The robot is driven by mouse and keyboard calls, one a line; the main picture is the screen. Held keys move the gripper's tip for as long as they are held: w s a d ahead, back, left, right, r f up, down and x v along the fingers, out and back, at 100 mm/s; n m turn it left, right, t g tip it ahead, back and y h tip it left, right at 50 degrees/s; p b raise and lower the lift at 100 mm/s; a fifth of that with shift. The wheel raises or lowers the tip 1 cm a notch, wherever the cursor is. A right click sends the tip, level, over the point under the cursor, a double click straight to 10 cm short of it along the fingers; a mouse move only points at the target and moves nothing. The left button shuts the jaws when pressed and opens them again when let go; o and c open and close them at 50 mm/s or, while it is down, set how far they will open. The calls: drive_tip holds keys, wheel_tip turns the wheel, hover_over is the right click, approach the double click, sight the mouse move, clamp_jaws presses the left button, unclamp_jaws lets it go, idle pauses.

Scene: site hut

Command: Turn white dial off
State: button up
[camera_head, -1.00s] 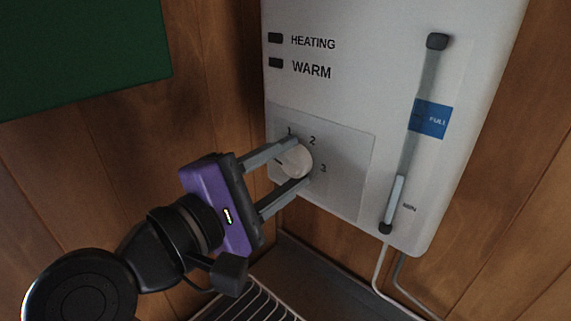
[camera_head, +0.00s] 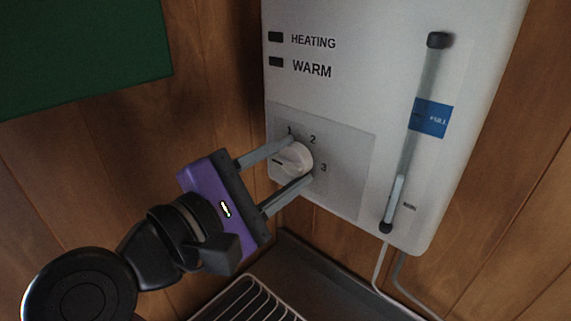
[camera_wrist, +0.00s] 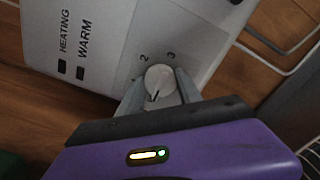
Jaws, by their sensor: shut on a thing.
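The white dial (camera_head: 297,159) sits on the grey panel of the white heater unit (camera_head: 350,60), with the marks 1, 2 and 3 around it. It also shows in the wrist view (camera_wrist: 160,82), where its dark pointer line is visible. In the head view the line lies on the dial's left side, below the 1. My purple gripper (camera_head: 292,162) is shut on the dial, one grey finger on its upper left and one on its lower right. The fingertips (camera_wrist: 160,88) flank the dial in the wrist view too.
HEATING and WARM indicators (camera_head: 275,50), both dark, are above the dial. A gauge tube (camera_head: 410,130) with a blue label runs down the unit's right side. A wire rack (camera_head: 250,300) lies below. A green board (camera_head: 80,50) hangs on the wooden wall at left.

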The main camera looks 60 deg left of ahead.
drive_tip(key=o, duration=1.1)
drive_tip(key=shift+a+f, duration=0.1)
drive_tip(key=shift+f, duration=0.05)
drive_tip(key=shift+o, duration=1.3)
drive_tip(key=b+v, duration=0.2)
drive_tip(key=v, duration=0.6)
drive_tip(key=shift+w, duration=0.1)
